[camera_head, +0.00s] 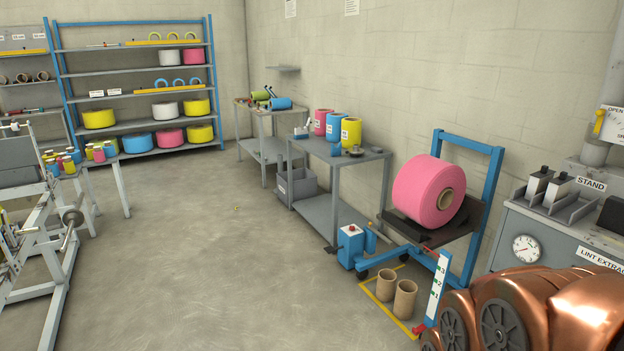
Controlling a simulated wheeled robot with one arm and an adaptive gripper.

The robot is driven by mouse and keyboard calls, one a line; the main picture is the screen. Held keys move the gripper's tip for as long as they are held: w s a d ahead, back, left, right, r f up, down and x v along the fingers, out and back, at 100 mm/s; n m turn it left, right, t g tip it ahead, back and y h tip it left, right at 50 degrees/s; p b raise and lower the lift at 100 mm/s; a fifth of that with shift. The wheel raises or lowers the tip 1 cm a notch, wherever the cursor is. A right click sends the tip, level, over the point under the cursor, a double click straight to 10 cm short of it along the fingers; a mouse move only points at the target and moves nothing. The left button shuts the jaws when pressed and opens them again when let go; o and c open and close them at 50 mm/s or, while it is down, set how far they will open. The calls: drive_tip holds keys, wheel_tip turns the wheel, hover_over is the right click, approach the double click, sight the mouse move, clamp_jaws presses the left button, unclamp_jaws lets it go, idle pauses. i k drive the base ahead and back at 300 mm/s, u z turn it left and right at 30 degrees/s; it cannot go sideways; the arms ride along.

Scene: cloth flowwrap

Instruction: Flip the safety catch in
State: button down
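A blue roll trolley (489,215) stands by the right wall and carries a large pink roll (420,188) on a dark cradle (462,226). A small red part (428,250) shows at the cradle's lower front edge; I cannot tell whether it is the safety catch or how it is set. Another red piece (418,329) sits at the foot of a white numbered post (436,285) in front of the trolley. No safety catch can be made out for certain. My copper-coloured arm fills the lower right corner, and my gripper is not in view.
Two brown cores (404,298) stand inside a yellow floor outline, beside a blue box with a red button (350,246). A grey cabinet (513,231) is at right. A grey table (340,160) and blue shelving (65,88) stand behind. The middle floor is clear.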

sight(380, 235)
drive_tip(key=z, duration=0.1)
drive_tip(key=i, duration=4.5)
drive_tip(key=u, duration=0.35)
